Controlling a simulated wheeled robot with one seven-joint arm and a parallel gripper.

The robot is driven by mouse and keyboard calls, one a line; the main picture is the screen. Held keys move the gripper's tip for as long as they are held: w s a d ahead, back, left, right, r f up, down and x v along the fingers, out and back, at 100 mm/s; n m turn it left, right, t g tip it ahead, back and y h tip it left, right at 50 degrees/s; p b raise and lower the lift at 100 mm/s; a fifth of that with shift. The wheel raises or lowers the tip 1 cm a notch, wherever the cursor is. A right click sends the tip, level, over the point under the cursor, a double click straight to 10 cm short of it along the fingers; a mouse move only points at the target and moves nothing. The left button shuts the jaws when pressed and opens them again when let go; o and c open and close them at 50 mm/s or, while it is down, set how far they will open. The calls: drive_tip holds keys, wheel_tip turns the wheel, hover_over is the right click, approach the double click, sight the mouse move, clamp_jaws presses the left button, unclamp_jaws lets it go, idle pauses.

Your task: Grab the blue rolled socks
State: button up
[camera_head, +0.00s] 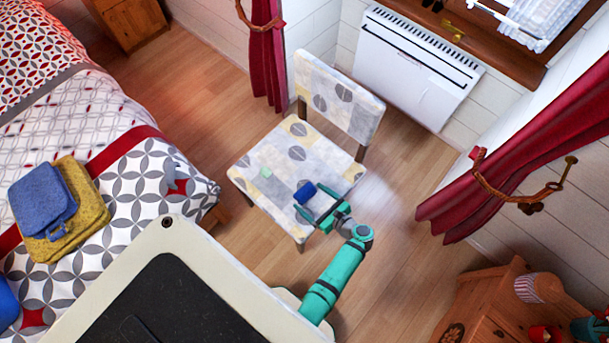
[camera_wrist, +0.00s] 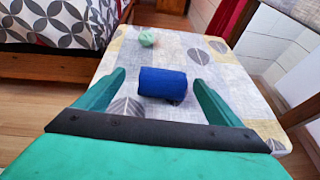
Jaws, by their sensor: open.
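The blue rolled socks (camera_head: 305,192) lie on the patterned seat of the chair (camera_head: 270,165), near its front right side. In the wrist view the socks (camera_wrist: 163,84) are a blue roll lying crosswise between and slightly beyond the tips of my gripper's fingers. My gripper (camera_head: 317,207) is at the seat's front edge, open and empty, with one green finger to each side of the socks. In the wrist view the fingers of my gripper (camera_wrist: 157,82) stand wide apart, and I see no contact with the socks.
A small pale green item (camera_wrist: 147,38) lies farther back on the seat. The chair's backrest (camera_head: 340,97) rises at the far right side. A bed (camera_head: 90,130) stands left, a white heater (camera_head: 415,65) behind, and a wooden cabinet (camera_head: 490,305) lower right. Floor around the chair is clear.

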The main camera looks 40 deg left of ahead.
sight(306, 191)
drive_tip(key=shift+w+x, duration=0.15)
drive_tip(key=shift+x, duration=1.15)
drive_tip(key=shift+w+x, duration=0.15)
drive_tip(key=shift+x, duration=1.15)
drive_tip(key=shift+r, duration=0.1)
drive_tip(key=shift+c, duration=0.3)
drive_tip(key=c, duration=1.1)
drive_tip(key=shift+r, duration=0.15)
